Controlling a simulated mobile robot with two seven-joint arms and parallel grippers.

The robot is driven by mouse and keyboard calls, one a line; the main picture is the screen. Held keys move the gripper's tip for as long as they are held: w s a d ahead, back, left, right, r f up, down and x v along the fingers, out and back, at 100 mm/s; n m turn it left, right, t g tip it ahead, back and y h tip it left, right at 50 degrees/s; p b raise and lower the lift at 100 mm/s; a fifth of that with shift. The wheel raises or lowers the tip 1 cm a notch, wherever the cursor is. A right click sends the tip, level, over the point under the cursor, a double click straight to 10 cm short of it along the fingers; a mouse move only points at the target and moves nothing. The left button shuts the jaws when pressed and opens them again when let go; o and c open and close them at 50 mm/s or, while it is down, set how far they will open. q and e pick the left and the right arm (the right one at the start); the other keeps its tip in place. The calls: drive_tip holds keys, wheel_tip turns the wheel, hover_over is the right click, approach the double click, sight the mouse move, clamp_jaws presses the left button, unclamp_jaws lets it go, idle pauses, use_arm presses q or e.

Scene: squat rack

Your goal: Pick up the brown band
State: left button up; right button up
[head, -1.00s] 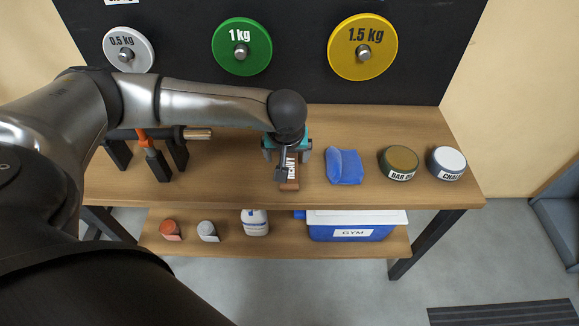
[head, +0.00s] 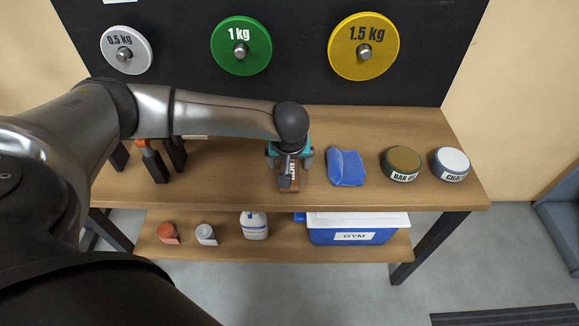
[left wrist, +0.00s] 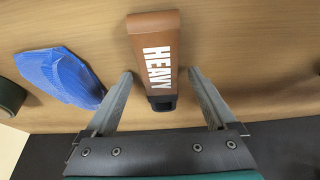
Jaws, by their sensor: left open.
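The brown band (left wrist: 153,50), marked HEAVY in white, lies on the wooden top shelf in the left wrist view, with a black end toward my gripper. In the head view the band (head: 289,182) is partly hidden under my left gripper (head: 288,168). In the left wrist view my left gripper (left wrist: 160,90) is open, with one finger on each side of the band's near end; I see gaps on both sides. My right gripper does not show.
A blue cloth (head: 345,167), a brown-topped tin (head: 399,161) and a chalk tin (head: 450,163) stand right of the band. A black stand with an orange part (head: 147,152) is at left. Weight plates hang behind. The lower shelf holds a blue cooler (head: 350,230).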

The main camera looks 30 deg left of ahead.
use_arm(q)
drive_tip(key=shift+f, duration=0.25)
idle(0.3)
clamp_jaws()
idle(0.6)
